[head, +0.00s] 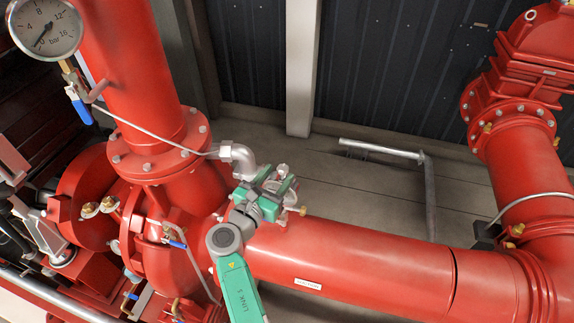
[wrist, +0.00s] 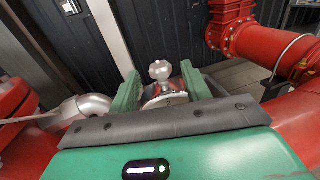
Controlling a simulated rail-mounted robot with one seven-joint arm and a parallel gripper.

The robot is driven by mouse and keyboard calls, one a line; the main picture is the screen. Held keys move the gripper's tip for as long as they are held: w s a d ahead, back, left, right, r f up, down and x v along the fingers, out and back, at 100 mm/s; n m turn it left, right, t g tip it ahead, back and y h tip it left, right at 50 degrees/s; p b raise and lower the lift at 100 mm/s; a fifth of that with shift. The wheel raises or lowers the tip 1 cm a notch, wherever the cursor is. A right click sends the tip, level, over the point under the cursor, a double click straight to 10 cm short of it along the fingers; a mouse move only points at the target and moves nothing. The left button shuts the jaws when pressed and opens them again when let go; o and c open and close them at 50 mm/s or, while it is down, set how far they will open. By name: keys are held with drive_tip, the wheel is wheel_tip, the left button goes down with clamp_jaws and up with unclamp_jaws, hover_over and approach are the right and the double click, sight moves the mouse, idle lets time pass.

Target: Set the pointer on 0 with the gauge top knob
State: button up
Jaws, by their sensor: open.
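My gripper (head: 273,190) is over the big red horizontal pipe in the head view, beside a grey pipe elbow. In the wrist view its green fingers (wrist: 160,88) stand apart. A small silver knob (wrist: 160,70) with a rounded top shows between or just beyond them, above a pale round part (wrist: 166,97) largely hidden by my gripper. I cannot tell whether the fingers touch the knob, or whether the round part is a gauge. A white dial gauge (head: 46,27) marked 4 to 16 bar is at the head view's top left. Its dark pointer slants to the lower left, near the scale's low end.
The grey elbow (head: 238,156) and a thin pipe (head: 150,132) lie left of my gripper. The red horizontal pipe (head: 375,262) runs beneath it to the right. Blue-handled valves (head: 80,106) sit at the left. The floor (head: 385,185) behind is mostly clear, with a grey bent pipe (head: 428,195).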

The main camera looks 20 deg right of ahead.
sight(281, 172)
drive_tip(key=shift+x, duration=1.85)
drive_tip(key=c, duration=1)
drive_tip(key=shift+r+p, duration=0.1)
drive_tip(key=shift+p, duration=0.25)
